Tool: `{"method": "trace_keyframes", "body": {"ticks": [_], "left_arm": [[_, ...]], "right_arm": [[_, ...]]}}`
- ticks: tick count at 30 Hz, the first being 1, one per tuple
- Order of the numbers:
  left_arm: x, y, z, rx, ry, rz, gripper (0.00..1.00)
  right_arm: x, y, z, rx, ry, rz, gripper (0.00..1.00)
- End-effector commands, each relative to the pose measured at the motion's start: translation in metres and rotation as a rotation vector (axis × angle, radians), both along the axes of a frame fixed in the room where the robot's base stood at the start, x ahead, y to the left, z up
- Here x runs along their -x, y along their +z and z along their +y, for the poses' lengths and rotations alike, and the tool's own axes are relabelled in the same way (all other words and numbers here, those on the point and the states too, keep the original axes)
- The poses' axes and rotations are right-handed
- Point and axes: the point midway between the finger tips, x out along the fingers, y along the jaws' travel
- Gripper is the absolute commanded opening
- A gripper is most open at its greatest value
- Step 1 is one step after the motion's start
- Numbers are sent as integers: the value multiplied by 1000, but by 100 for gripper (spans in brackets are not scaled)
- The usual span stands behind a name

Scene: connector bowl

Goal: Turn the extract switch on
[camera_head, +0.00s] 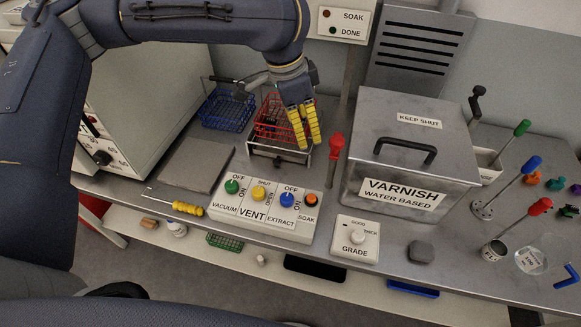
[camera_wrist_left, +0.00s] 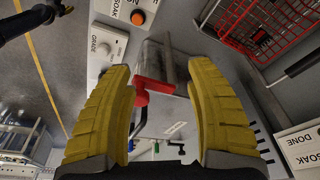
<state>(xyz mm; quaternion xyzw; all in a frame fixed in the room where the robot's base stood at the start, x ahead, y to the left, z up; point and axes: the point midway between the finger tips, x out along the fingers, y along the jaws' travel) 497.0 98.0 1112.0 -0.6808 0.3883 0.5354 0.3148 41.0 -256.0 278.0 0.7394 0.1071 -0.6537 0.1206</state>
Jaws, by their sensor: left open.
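The extract switch (camera_head: 287,200) is a blue knob on the white control panel (camera_head: 251,224), with OFF and ON printed beside it. I cannot tell which way it is turned. My left gripper (camera_head: 308,142) has yellow fingers and is open and empty. It hangs above and behind the panel, over the front of the wire basket stand, apart from the blue knob. In the left wrist view its two fingers (camera_wrist_left: 160,75) stand wide apart. That view shows the panel's orange soak button (camera_wrist_left: 138,17), but not the blue knob. My right gripper is not in view.
Green (camera_head: 232,187) and yellow (camera_head: 259,193) knobs and the orange button (camera_head: 311,199) flank the blue knob. A red-handled lever (camera_head: 336,142) stands behind the panel. The varnish tank (camera_head: 415,150) is right, the grade box (camera_head: 356,240) front right, a yellow screwdriver (camera_head: 187,208) left.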

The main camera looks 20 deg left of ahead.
Motion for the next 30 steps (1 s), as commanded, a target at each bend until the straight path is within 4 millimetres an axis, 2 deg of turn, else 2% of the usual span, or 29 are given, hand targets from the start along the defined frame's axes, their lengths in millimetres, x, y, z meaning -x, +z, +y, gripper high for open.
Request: {"method": "trace_keyframes", "body": {"ticks": [1,3,9,17,30], "left_arm": [[15,-12,5,-51,-22,30,55],[30,-25,13,-108,-42,64,55],[53,-44,26,-192,-71,116,55],[56,-67,28,-200,-73,124,55],[55,-134,28,-199,-71,123,55]], "right_arm": [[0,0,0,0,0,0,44],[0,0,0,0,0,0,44],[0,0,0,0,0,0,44],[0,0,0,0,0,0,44],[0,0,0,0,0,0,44]]}}
